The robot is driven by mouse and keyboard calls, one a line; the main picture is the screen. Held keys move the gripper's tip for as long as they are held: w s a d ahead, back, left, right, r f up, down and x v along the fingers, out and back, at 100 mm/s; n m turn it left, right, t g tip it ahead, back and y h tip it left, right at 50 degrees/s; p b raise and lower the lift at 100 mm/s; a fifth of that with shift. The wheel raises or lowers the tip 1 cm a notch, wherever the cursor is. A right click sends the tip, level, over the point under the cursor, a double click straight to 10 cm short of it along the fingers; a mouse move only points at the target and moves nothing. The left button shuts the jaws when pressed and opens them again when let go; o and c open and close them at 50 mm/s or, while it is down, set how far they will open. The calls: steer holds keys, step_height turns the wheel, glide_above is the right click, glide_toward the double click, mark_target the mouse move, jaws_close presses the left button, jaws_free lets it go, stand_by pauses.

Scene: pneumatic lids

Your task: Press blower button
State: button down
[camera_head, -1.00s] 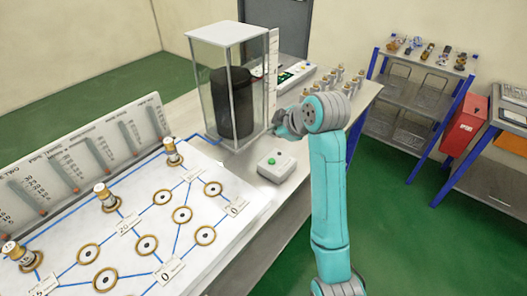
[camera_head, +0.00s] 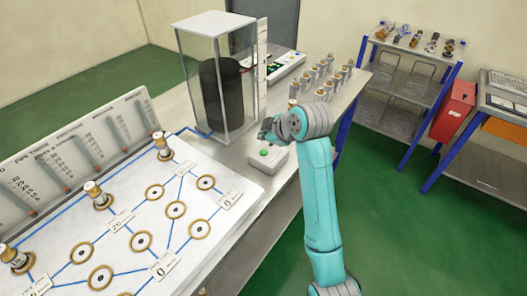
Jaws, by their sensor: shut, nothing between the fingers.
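The blower button is a small green button (camera_head: 264,153) on top of a light grey box (camera_head: 274,163) on the bench, in front of the glass case. My gripper (camera_head: 266,131) is shut and empty. It shows above and just behind the box, and a gap appears between it and the button in the picture. I cannot tell its exact height over the button. My teal arm comes up from the lower right and hides part of the bench.
A glass case (camera_head: 232,45) with a black cylinder (camera_head: 221,95) stands behind the box. A white board (camera_head: 165,262) with ringed holes and blue lines lies left. Several metal lids (camera_head: 322,74) stand at the back right. Shelves (camera_head: 392,85) and a red bin (camera_head: 453,110) stand right.

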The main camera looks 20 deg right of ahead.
mark_target(264, 153)
steer(key=shift+f, duration=1.65)
steer(key=shift+f, duration=0.1)
steer(key=shift+f, duration=0.35)
steer(key=shift+f, duration=0.4)
stand_by(0.9)
steer(key=shift+r, duration=0.85)
steer(key=shift+r, duration=2.55)
